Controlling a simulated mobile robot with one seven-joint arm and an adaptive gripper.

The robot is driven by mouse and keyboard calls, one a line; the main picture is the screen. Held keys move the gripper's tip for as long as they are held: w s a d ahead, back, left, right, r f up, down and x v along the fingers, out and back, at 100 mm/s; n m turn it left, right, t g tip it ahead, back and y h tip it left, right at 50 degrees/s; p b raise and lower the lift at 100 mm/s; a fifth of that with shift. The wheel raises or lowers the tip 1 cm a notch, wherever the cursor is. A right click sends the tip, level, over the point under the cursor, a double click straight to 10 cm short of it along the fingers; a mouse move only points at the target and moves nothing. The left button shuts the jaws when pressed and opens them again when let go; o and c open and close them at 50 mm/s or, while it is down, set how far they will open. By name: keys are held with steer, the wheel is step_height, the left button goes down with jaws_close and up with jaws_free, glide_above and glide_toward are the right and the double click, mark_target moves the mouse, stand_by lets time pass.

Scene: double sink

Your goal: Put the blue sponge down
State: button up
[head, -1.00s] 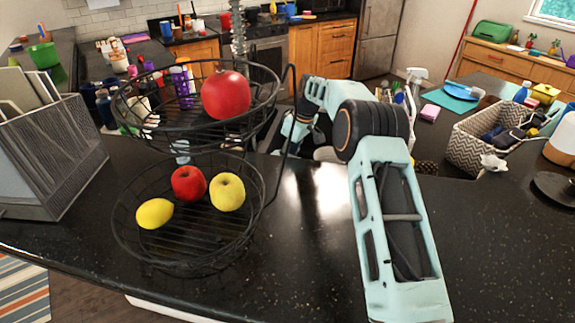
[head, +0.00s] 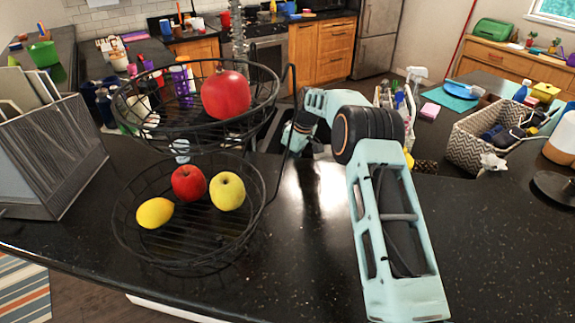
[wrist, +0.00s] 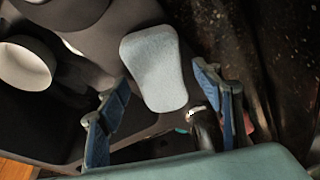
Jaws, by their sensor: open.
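The blue sponge (wrist: 154,68) shows in the wrist view as a pale blue rounded block, narrower in the middle. It lies on a dark grey surface of the sink area, apparently just past my fingertips. My gripper (wrist: 162,86) is open, with one blue-padded finger on each side of the sponge's near end. I see a gap on both sides and neither finger clearly touches it. In the head view my arm reaches over the counter toward the sink, and the sponge and fingertips are hidden there.
A black two-tier fruit basket (head: 262,215) stands on the dark counter (head: 310,265), close left of my arm. A patterned bin (head: 470,142) is at right. In the wrist view, a pale round dish or cup (wrist: 26,64) is at left.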

steer(key=shift+d+r, duration=0.1)
steer(key=shift+r, duration=0.5)
steer(key=b+v, duration=0.1)
steer(key=v, duration=1)
steer(key=shift+d, duration=0.1)
